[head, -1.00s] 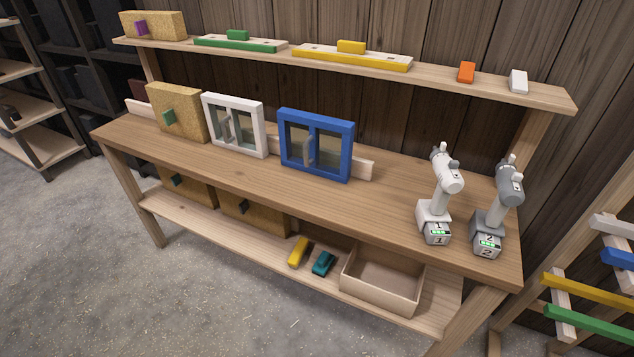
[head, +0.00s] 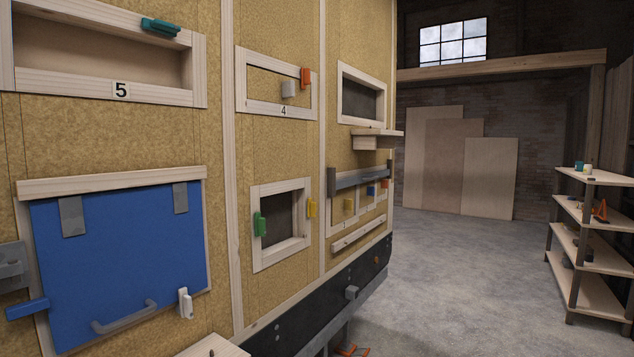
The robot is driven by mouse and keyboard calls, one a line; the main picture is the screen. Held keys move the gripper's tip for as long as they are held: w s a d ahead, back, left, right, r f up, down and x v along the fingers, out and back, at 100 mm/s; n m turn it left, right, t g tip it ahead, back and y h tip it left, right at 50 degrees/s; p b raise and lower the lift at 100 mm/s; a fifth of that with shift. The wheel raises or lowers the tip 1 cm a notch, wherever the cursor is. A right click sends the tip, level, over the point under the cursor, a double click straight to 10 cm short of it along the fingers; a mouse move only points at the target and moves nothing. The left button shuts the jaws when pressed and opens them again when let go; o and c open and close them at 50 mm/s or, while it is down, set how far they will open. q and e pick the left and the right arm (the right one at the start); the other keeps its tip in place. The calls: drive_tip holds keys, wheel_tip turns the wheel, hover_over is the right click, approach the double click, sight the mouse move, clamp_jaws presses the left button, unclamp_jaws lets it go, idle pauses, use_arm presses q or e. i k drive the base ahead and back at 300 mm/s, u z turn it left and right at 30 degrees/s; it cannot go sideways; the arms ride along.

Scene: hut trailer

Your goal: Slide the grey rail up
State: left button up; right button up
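A dark grey horizontal rail (head: 361,178) is on the tan trailer wall, right of centre in the head view. It runs across a small wooden frame, between two grey uprights. Below the rail are a yellow block (head: 348,204), a blue block (head: 371,190) and an orange block (head: 384,185), each small, with small number labels under them. The rail appears level along the wall, above these blocks. Neither of my grippers is in view, and nothing is seen touching the rail.
A wooden shelf (head: 376,134) juts out above the rail, and a wooden bar (head: 358,234) is below. A black trailer skirt (head: 320,302) runs underneath. A blue hatch (head: 120,255) is at left. Free concrete floor (head: 470,265) lies right, before a shelving unit (head: 592,240).

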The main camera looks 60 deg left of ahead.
sight(342, 184)
drive_tip(key=u, duration=1.45)
drive_tip(key=i, duration=1.3)
drive_tip(key=z, duration=0.4)
drive_tip(key=i, duration=2.35)
drive_tip(key=u, duration=0.3)
drive_tip(key=i, duration=0.7)
drive_tip(key=u, duration=0.25)
